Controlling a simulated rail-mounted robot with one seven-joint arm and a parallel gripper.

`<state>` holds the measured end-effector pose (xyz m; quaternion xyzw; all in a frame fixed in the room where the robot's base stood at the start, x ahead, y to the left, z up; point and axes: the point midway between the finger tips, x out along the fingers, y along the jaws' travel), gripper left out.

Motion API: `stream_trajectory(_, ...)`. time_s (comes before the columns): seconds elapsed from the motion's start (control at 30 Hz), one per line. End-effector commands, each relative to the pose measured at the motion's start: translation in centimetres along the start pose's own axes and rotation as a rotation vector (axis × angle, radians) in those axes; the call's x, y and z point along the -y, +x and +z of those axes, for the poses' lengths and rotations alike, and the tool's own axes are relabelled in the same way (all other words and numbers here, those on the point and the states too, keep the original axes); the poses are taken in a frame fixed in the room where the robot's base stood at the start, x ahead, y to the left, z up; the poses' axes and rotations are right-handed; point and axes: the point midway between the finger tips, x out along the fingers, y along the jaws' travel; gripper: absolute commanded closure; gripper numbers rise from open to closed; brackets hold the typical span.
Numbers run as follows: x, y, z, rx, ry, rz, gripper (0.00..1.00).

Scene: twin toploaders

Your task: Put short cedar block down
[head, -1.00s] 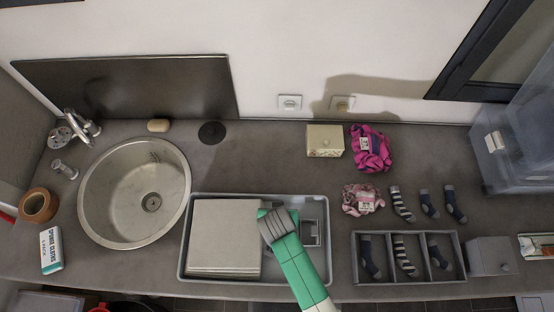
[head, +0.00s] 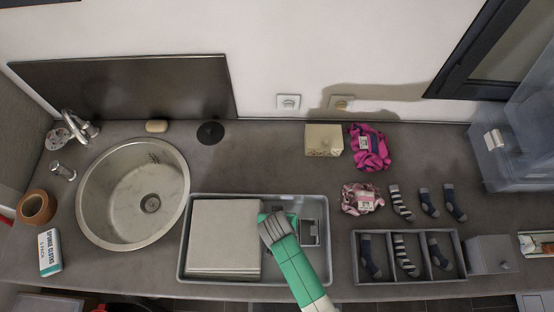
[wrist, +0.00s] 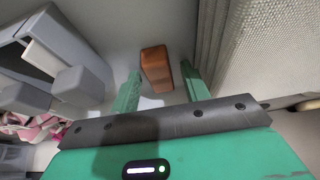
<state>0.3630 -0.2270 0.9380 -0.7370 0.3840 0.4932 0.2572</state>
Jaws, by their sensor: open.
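The short cedar block (wrist: 157,70) is a small reddish-brown block in the wrist view. It stands on a light surface, between and just beyond the tips of my gripper's two green fingers. My gripper (wrist: 160,72) is open, with a gap visible on at least the left side of the block. In the head view my gripper (head: 272,222) is over the grey tray (head: 321,270), beside the large pale box, and hides the block.
The large pale box (head: 223,235) fills the tray's left side. A small grey holder (head: 309,232) stands at the tray's right. A sock organizer (head: 409,279) lies right of the tray, and the sink (head: 135,195) is to the left. Open counter lies behind the tray.

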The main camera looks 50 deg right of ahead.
Motion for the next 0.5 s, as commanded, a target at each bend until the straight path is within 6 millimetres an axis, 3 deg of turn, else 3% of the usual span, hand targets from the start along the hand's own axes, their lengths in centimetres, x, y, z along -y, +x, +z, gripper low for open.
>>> stream_trajectory(0.13, 0.1, -1.8, -0.2, -0.002, 0.0, -0.001, 0.54)
stream_trajectory(0.5, 0.0, -10.5, -0.2, -0.002, -0.001, -0.001, 0.54)
